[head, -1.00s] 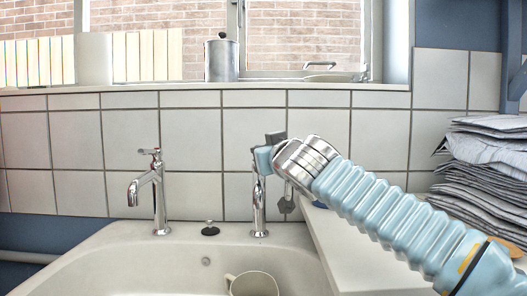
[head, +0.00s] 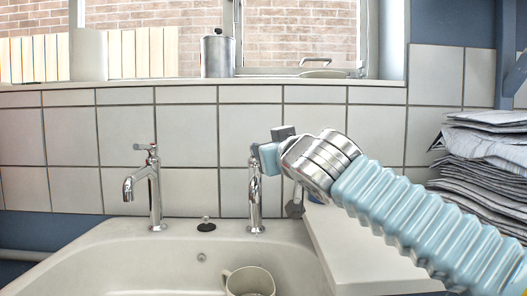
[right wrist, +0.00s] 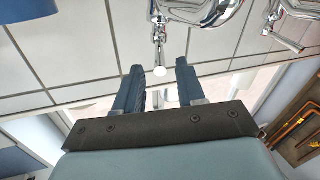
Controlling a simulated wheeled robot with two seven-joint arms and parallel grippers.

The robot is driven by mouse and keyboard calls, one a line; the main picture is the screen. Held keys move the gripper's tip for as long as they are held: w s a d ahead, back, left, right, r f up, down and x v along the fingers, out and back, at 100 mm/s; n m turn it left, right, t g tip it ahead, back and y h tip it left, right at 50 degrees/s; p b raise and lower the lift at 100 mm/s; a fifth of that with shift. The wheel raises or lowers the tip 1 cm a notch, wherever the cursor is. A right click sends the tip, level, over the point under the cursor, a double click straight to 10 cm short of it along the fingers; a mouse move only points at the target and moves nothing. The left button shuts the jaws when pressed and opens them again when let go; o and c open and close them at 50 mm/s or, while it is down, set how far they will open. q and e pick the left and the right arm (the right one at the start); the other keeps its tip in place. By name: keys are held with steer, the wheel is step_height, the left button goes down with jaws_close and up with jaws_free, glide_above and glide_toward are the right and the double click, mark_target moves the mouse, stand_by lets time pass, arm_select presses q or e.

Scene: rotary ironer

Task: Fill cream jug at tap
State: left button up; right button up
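The cream jug (head: 252,282), a pale vessel with a loop handle on its left, sits in the white sink (head: 120,262); its lower part is cut off by the frame. A chrome left tap (head: 153,190) and a chrome right tap (head: 255,205) stand behind the basin. My right gripper (head: 272,150) is at the top of the right tap and hides part of it. In the right wrist view the two dark fingers (right wrist: 158,75) are apart, with a pale-tipped chrome tap lever (right wrist: 159,45) lined up with the gap; contact cannot be told. My left gripper is out of view.
A white worktop (head: 360,255) lies right of the sink, with a stack of folded cloth (head: 485,165) beyond. A tiled wall (head: 100,130) rises close behind the taps. A metal canister (head: 217,55) and a lid (head: 323,70) stand on the windowsill. A black plug (head: 206,226) sits between the taps.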

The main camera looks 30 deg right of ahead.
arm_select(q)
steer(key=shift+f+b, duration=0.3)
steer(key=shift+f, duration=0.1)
arm_select(e)
steer(key=v, duration=0.8)
steer(key=shift+s, duration=0.25)
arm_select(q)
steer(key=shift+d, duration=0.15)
arm_select(e)
steer(key=shift+a, duration=0.2)
